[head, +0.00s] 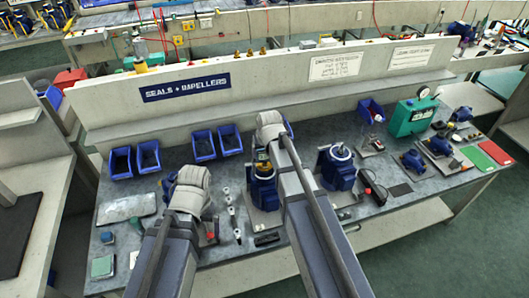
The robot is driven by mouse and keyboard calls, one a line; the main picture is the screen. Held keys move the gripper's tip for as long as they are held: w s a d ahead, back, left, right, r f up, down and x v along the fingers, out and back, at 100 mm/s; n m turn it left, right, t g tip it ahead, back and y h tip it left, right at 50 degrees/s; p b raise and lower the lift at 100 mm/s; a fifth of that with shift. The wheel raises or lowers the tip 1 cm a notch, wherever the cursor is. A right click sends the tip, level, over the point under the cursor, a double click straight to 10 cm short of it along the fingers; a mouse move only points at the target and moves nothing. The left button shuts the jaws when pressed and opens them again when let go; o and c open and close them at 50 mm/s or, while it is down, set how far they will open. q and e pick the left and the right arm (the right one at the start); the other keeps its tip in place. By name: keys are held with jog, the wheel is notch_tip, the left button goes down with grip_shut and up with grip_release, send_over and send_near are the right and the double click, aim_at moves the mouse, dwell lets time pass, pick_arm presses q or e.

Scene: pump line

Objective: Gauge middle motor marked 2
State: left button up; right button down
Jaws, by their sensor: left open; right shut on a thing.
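Blue motors stand on the grey bench. The middle motor (263,188) is upright with a brass-coloured top, and my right forearm passes close by its right side. The right motor (337,168) has a pale round top. Another blue motor (169,184) is mostly hidden behind my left gripper. I cannot read a number on any of them. My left gripper (189,190) is open over the left motor; its fingertips are hard to make out. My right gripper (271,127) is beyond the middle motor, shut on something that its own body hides.
Blue bins (203,145) line the back of the bench. Several small parts (230,210) stand left of the middle motor. A green case (412,117) and green and red mats (478,157) are farther right.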

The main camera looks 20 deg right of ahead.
grip_release()
dwell(0.6)
notch_tip(320, 180, up, 9)
jog(key=p, duration=0.9)
jog(key=shift+f, duration=0.15)
notch_tip(320, 180, down, 8)
jog(key=b, duration=0.7)
jog(key=shift+r+b, duration=0.25)
jog(key=shift+b, duration=0.1)
jog(key=shift+r, duration=0.15)
